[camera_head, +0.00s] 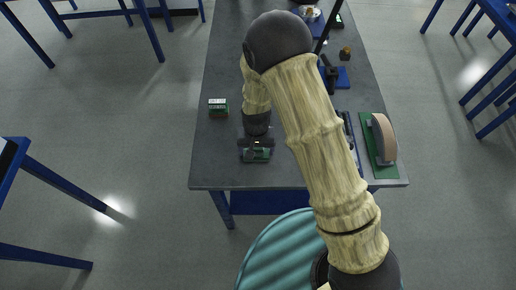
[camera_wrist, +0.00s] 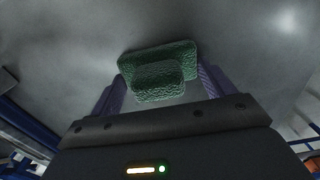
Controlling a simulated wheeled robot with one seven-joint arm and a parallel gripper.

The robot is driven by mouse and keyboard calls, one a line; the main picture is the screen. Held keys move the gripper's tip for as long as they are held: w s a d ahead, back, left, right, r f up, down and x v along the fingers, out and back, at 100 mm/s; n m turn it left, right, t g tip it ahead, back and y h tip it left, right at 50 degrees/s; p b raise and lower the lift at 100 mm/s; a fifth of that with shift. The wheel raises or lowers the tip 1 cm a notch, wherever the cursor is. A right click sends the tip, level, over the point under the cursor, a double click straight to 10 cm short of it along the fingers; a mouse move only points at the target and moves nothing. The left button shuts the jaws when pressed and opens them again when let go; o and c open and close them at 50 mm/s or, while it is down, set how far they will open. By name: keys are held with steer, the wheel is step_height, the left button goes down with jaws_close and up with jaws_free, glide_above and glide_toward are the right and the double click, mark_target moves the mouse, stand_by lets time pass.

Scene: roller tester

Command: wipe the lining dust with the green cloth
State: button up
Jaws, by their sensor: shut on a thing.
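My gripper (camera_head: 257,154) is near the front left part of the dark grey table (camera_head: 222,165), and its jaws are shut on the green cloth. In the wrist view the rough, folded green cloth (camera_wrist: 158,80) sits between the two purple-blue fingers (camera_wrist: 160,92). In the head view only a little green of the cloth shows under the jaws. The cloth is low over the grey surface; I cannot tell if it touches. I cannot make out the lining dust in either view; my arm hides the table's middle.
A small green and white box (camera_head: 218,108) stands on the left side of the table. At the right front a curved tan-faced part (camera_head: 384,138) stands on a green base (camera_head: 367,130). A blue-based device (camera_head: 342,77) and a small brown item (camera_head: 346,53) are farther back.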

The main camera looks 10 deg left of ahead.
steer(key=shift+s+a+f, duration=0.15)
steer(key=shift+s+a, duration=0.05)
steer(key=shift+a, duration=0.45)
steer(key=shift+d, duration=0.15)
steer(key=shift+w+d, duration=0.15)
steer(key=shift+d, duration=0.5)
steer(key=shift+w+d, duration=0.15)
steer(key=shift+w+d+r, duration=0.15)
steer(key=shift+d+r, duration=0.05)
steer(key=shift+d, duration=0.45)
steer(key=shift+a, duration=0.15)
